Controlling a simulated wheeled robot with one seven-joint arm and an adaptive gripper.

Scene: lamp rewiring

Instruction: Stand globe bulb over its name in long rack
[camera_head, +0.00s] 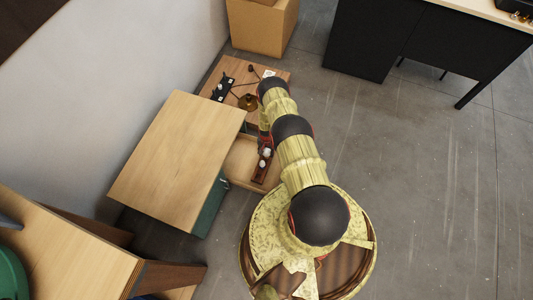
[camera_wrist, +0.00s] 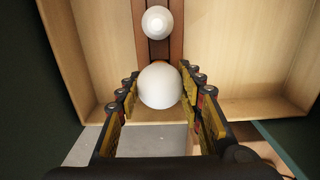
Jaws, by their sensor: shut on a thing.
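The globe bulb (camera_wrist: 160,86) is white and round and sits between the fingers of my gripper (camera_wrist: 160,98) in the wrist view. My gripper is shut on it. The long rack (camera_wrist: 153,50) is a narrow reddish-brown wooden strip, seen beyond the globe bulb. It also shows in the head view (camera_head: 259,175), lying in an open drawer. A smaller white bulb (camera_wrist: 157,21) stands on the rack farther off. The globe bulb hides the near part of the rack, so I cannot tell whether its base touches it. No name labels are readable.
The open drawer (camera_head: 238,158) has pale wooden walls around the rack. A wooden-topped cabinet (camera_head: 175,155) stands to its left. Behind is a low wooden surface (camera_head: 212,76) with a brass lamp part (camera_head: 248,102) and a black item (camera_head: 222,90). Open floor lies to the right.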

